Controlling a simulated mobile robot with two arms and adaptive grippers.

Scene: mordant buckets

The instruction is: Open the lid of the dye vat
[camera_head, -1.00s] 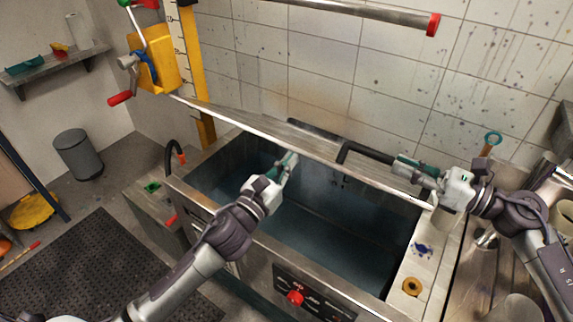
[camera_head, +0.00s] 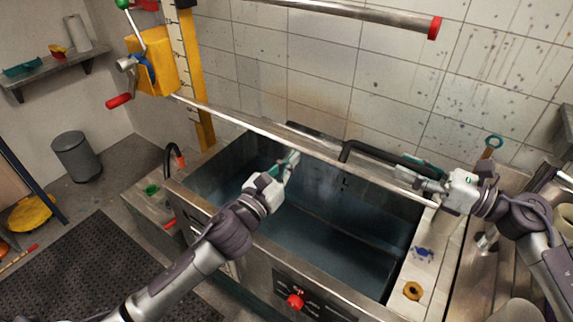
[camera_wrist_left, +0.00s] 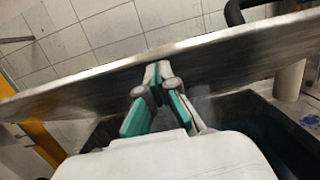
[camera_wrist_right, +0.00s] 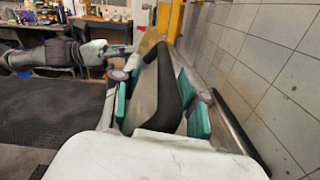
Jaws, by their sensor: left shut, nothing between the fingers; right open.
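The dye vat (camera_head: 264,248) is a steel tank with bluish liquid inside. Its steel lid (camera_head: 262,128) is tilted up over the vat and the opening shows. The black bar handle (camera_head: 362,150) is on the lid's far side; it also shows in the right wrist view (camera_wrist_right: 168,90). My right gripper (camera_head: 412,174) is open, with its fingers on either side of the handle. My left gripper (camera_head: 291,158) is shut and empty over the opening. In the left wrist view its fingertips (camera_wrist_left: 158,68) are at the lid's near face; contact is hard to tell.
A red knob (camera_head: 295,300) is on the vat's front panel. A yellow crank unit (camera_head: 155,62) stands at the left. A brass ring (camera_head: 413,291) lies on the right ledge. A tiled wall (camera_head: 480,70) is close behind. A rail (camera_head: 350,9) crosses above.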

